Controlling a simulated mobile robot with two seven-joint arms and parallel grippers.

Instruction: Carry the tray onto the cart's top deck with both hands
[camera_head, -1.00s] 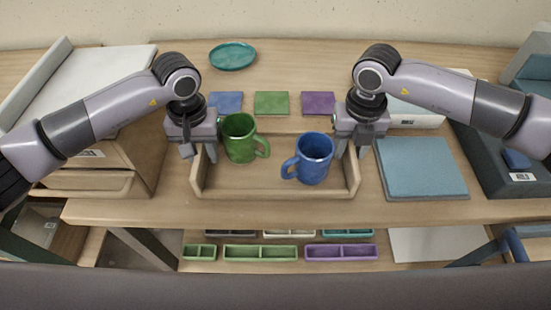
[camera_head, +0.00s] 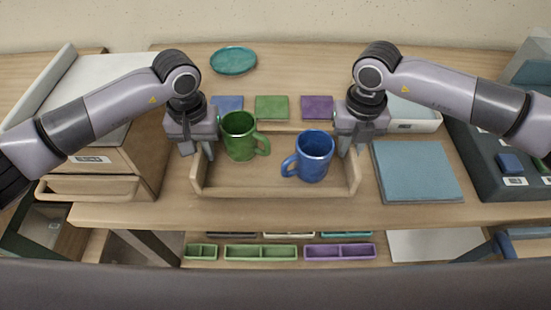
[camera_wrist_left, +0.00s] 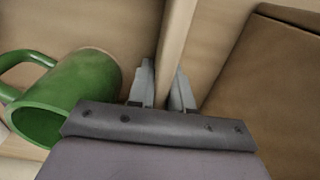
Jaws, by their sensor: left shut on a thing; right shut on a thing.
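The wooden tray (camera_head: 270,189) is in the middle of the head view, over the table. It carries a green mug (camera_head: 239,137) at its left and a blue mug (camera_head: 314,158) at its right, both upright. My left gripper (camera_head: 197,150) is shut on the tray's left wall; the left wrist view shows its fingers on either side of that wall (camera_wrist_left: 176,40), with the green mug (camera_wrist_left: 75,95) beside it. My right gripper (camera_head: 350,150) is shut on the tray's right wall; its fingertips are partly hidden. The cart's top deck cannot be made out for certain.
A wooden drawer box (camera_head: 120,165) stands close left of the tray. A blue-grey square pad (camera_head: 416,171) lies to the right, near a dark bin (camera_head: 500,170). A teal plate (camera_head: 233,60) and coloured tiles (camera_head: 271,107) lie behind. Small divided trays (camera_head: 260,252) sit on a lower shelf.

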